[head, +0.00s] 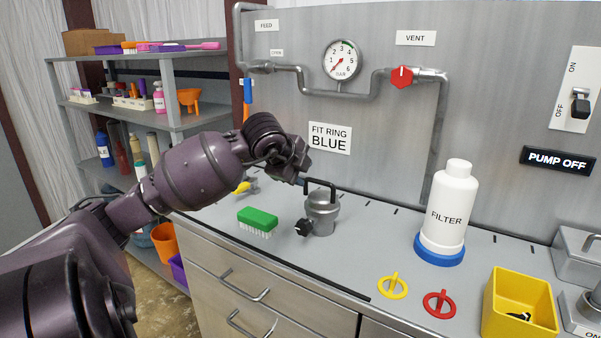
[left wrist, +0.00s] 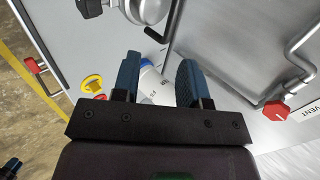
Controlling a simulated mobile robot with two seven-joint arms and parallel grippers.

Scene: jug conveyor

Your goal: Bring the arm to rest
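My left arm comes in from the left in the head view. Its gripper (head: 297,172) is above the counter, near the top of the grey metal pot (head: 322,213); the fingertips are small and partly hidden there. In the left wrist view the two dark blue fingers (left wrist: 158,82) stand apart with nothing held between them. The white filter bottle (left wrist: 150,82) shows beyond the gap. In the head view this bottle (head: 452,205) stands upright on a blue ring (head: 439,257), apart from my gripper.
A green brush (head: 257,219) lies left of the pot. A yellow ring (head: 393,288), a red ring (head: 440,304) and a yellow bin (head: 518,305) are at the front right. A red vent valve (head: 402,77) and pipes are on the back wall. A shelf (head: 185,121) stands at left.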

